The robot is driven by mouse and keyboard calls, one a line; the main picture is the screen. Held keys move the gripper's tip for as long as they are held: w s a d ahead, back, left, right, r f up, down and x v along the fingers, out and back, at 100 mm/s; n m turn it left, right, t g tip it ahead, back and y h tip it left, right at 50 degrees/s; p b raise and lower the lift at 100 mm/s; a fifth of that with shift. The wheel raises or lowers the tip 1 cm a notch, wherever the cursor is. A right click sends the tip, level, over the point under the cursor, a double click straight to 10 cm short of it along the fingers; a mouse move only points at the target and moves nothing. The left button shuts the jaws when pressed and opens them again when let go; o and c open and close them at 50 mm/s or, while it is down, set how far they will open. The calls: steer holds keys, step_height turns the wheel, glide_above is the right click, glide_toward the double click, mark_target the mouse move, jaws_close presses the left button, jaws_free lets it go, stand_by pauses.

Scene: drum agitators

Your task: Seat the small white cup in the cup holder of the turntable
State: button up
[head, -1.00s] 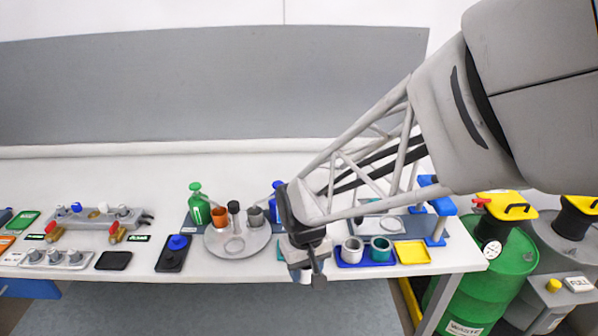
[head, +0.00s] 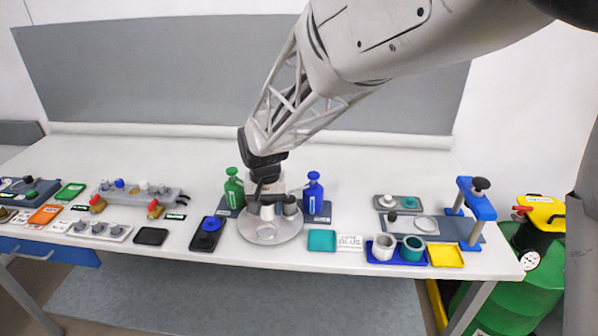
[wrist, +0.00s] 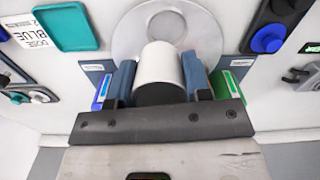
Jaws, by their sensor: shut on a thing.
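My gripper (head: 264,194) is shut on the small white cup (head: 267,211), over the turntable (head: 285,234). In the wrist view the white cup (wrist: 160,68) lies between the two fingers of my gripper (wrist: 160,85). The turntable also shows in the wrist view (wrist: 128,42), with an empty ring-shaped holder (wrist: 167,27) just beyond the cup. In the head view this ring (head: 266,232) is nearer the front edge than the cup. I cannot tell how high the cup is above the plate.
A green bottle (head: 234,188) and a blue bottle (head: 313,192) flank the turntable closely. A black tray with a blue knob (head: 207,234) is to its left, a teal tray (head: 321,240) to its right. Two cups on a blue tray (head: 383,247) stand farther right.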

steer(key=shift+w+a, duration=0.25)
steer(key=shift+a, duration=0.25)
steer(key=shift+f, duration=0.15)
